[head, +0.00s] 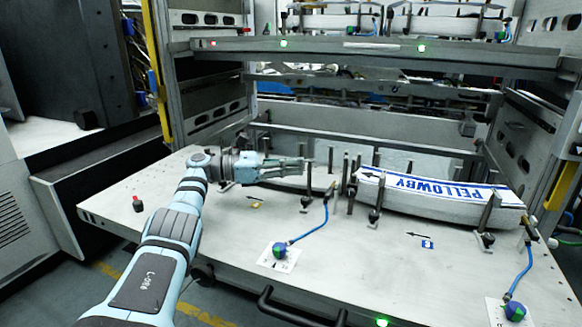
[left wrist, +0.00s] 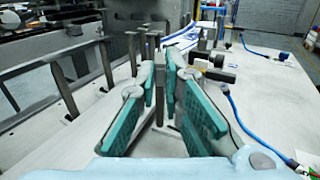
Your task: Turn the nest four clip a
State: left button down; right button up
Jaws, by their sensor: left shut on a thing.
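My left gripper (head: 300,168) reaches in from the left, low over the metal shelf (head: 180,215). In the left wrist view its two green-padded fingers (left wrist: 161,85) stand on either side of a thin upright grey clip (left wrist: 159,108) and are shut on it. In the head view the fingertips are at an upright dark clip post (head: 309,188); the contact itself is small and partly hidden. I cannot read which nest is number four. My right gripper is not in view.
A blue-and-green knob (head: 279,250) with a blue hose stands at the front; another knob (head: 515,310) is at the front right. Several dark posts (head: 375,200) crowd the middle. An upper shelf (head: 380,55) hangs above. The shelf's left part is mostly clear.

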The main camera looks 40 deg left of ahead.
pick_arm(q)
jog(key=c, duration=1.7)
grip_release()
jog(key=shift+w+d, duration=0.1)
notch_tip(320, 180, up, 10)
